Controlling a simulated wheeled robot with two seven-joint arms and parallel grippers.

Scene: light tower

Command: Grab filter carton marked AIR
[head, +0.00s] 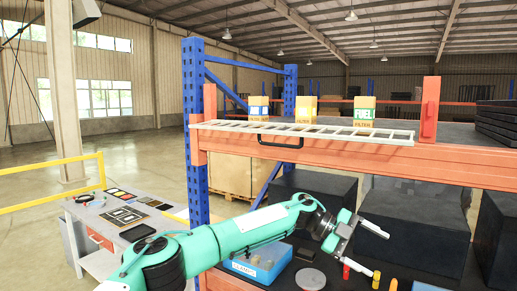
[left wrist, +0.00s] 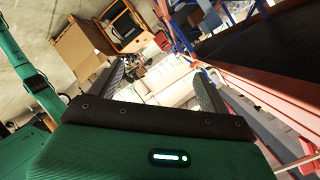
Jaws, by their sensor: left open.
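Three small yellow-tan filter cartons stand upright on the upper shelf in the head view. The right carton (head: 364,110) has a white label with green lettering, too small to read surely. The middle carton (head: 306,109) shows no coloured label that I can make out. The left carton (head: 258,107) has a blue and white label. My left gripper (head: 378,254) is open and empty, in front of the rack and below the shelf edge, apart from all cartons. In the left wrist view its two fingers (left wrist: 162,85) are spread with nothing between them; no filter carton can be made out there. My right gripper is not in view.
A white slatted strip (head: 300,130) with a black handle (head: 281,142) runs along the front edge of the orange shelf beam (head: 330,156). Blue and orange uprights flank the cartons. Below are black boxes (head: 410,215) and a blue bin (head: 258,262). A workbench (head: 120,222) stands left.

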